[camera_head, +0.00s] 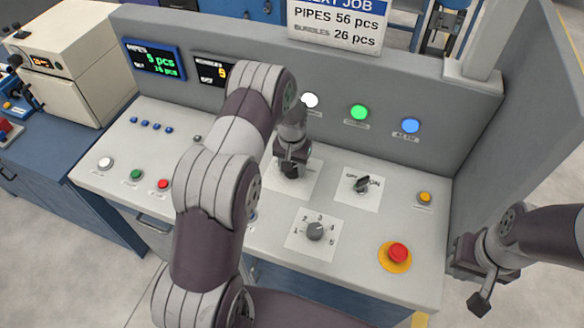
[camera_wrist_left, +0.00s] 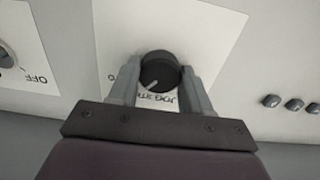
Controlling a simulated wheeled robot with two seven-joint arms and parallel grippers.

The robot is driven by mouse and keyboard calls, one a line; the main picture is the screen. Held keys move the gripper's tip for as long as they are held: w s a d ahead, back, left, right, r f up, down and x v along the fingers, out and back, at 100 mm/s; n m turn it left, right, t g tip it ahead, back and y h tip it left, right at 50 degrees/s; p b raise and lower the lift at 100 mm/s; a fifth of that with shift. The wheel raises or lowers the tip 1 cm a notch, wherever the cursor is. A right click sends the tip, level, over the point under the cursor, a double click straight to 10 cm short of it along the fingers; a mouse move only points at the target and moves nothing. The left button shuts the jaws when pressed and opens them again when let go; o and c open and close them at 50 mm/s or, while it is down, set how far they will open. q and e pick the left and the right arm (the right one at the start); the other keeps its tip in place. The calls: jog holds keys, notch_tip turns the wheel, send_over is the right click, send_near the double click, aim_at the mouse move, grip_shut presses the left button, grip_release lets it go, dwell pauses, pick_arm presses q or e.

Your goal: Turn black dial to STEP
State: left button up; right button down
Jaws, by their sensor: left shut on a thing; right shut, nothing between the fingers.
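The black dial (camera_wrist_left: 158,72) sits on a white label plate (camera_wrist_left: 205,35) in the left wrist view. Its white pointer line aims down-left in that view, towards partly hidden upside-down lettering that seems to include JOG and part of STEP. I cannot tell exactly which mark it meets. My left gripper (camera_wrist_left: 157,80) is shut on the black dial, one finger on each side. In the head view my left gripper (camera_head: 291,168) is over the panel's middle and largely hides the dial. My right gripper (camera_head: 480,292) is shut and empty, off the panel's right side.
Nearby on the panel are an OFF/ON switch (camera_head: 362,184), a numbered grey knob (camera_head: 315,231), a red emergency button (camera_head: 398,253) and an orange button (camera_head: 425,197). White, green and red buttons (camera_head: 163,184) are at left. The upright back wall carries lamps (camera_head: 359,112) and displays.

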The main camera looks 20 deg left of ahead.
pick_arm(q)
jog(key=shift+w+n+b, duration=0.1)
jog(key=shift+n+b, duration=0.4)
jog(key=shift+n, duration=1.1)
jog(key=shift+r, duration=0.1)
jog(key=o, duration=1.1)
jog(key=shift+c, duration=0.2)
jog(key=shift+r, duration=0.1)
notch_tip(320, 180, up, 12)
jog(key=b, duration=0.3)
jog(key=shift+r, duration=0.25)
